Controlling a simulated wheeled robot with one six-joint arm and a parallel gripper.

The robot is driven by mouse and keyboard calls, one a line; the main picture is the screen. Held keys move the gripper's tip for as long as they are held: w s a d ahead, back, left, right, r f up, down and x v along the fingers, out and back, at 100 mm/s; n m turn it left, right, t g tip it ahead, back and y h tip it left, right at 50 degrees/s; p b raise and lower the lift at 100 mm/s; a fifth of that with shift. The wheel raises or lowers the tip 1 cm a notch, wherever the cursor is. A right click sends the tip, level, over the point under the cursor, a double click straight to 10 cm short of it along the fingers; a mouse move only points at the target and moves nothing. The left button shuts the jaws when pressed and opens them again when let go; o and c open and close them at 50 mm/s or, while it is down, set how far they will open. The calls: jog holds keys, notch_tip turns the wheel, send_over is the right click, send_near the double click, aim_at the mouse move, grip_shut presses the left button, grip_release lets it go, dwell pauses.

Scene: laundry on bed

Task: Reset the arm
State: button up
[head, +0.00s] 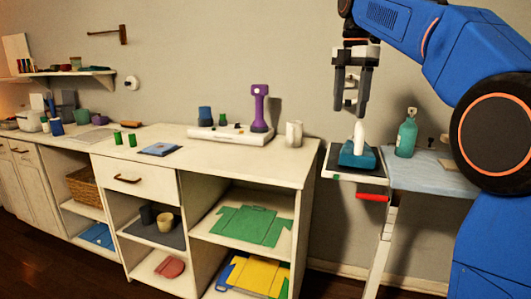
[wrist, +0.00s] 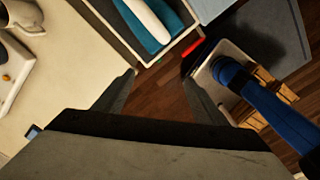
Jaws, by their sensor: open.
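My gripper (head: 354,104) hangs from my blue arm at the upper right of the head view, fingers pointing down. It is open and empty, in the air above a teal object with a white upright top (head: 359,153). That object sits on a small tray-like stand (head: 338,176) with a red handle. In the wrist view my gripper's two fingers (wrist: 158,92) are spread wide, with dark wooden floor between them. The teal and white object (wrist: 160,25) shows beyond the fingertips at the top of that view.
A long white counter (head: 225,150) with open shelves runs along the wall at left. A purple dumbbell-like object (head: 259,108) and a white cup (head: 294,134) stand on it. A green bottle (head: 406,135) stands on the light-blue surface (head: 425,177) at right, near my arm.

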jog(key=s+d+f+m+t, duration=0.2)
jog(key=s+f+m, duration=0.9)
jog(key=s+f, duration=0.6)
jog(key=s+d+f+m+t, duration=0.2)
jog(key=s+d+f+m, duration=0.2)
jog(key=s+f+m, duration=0.7)
jog(key=s+f, duration=0.6)
jog(key=f, duration=0.2)
jog(key=shift+d+t, duration=0.4)
